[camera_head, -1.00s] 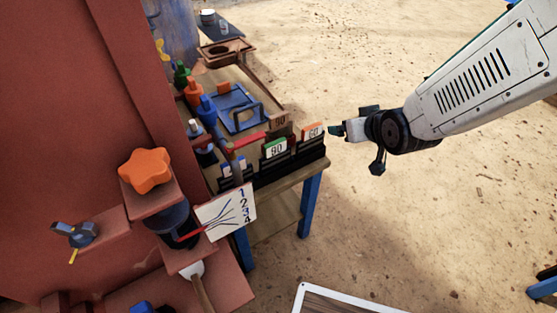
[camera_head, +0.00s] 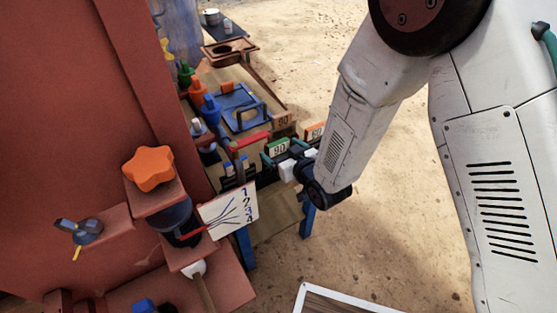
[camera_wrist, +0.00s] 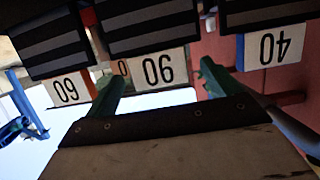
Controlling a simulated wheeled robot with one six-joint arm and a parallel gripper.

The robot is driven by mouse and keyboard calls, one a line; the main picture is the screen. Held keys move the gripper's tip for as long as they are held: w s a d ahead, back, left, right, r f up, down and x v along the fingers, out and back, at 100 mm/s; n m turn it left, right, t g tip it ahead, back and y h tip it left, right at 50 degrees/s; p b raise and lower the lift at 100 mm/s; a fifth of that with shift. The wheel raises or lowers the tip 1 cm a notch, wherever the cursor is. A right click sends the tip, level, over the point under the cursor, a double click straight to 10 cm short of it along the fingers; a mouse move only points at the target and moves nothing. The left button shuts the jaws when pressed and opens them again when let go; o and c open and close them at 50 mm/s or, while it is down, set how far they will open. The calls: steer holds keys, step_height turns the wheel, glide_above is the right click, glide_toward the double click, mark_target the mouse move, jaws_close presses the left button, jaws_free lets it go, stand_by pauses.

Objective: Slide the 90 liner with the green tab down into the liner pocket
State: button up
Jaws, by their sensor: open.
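The 90 liner stands in a dark rack on the side table. Its white plate marked 90 with a green edge (camera_head: 279,147) faces me, and the plate also shows in the wrist view (camera_wrist: 157,70). My gripper (camera_head: 283,153) is open in front of this plate. In the wrist view its two green fingers (camera_wrist: 160,76) are on either side of the plate, with space between each finger and the plate. I cannot tell how far the fingertips reach past it. I cannot make out the liner pocket.
An orange-edged 60 plate (camera_head: 315,131) and a blue-edged 40 plate (camera_wrist: 268,49) flank the 90 liner closely. A blue tray (camera_head: 236,108) and colored bottles lie behind. The large red machine (camera_head: 75,110) stands at left, with an orange star knob (camera_head: 148,168) and a numbered card (camera_head: 230,211).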

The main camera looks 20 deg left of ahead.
steer(key=shift+x, duration=1.45)
steer(key=c, duration=1.8)
jaws_close()
steer(key=shift+r, duration=0.2)
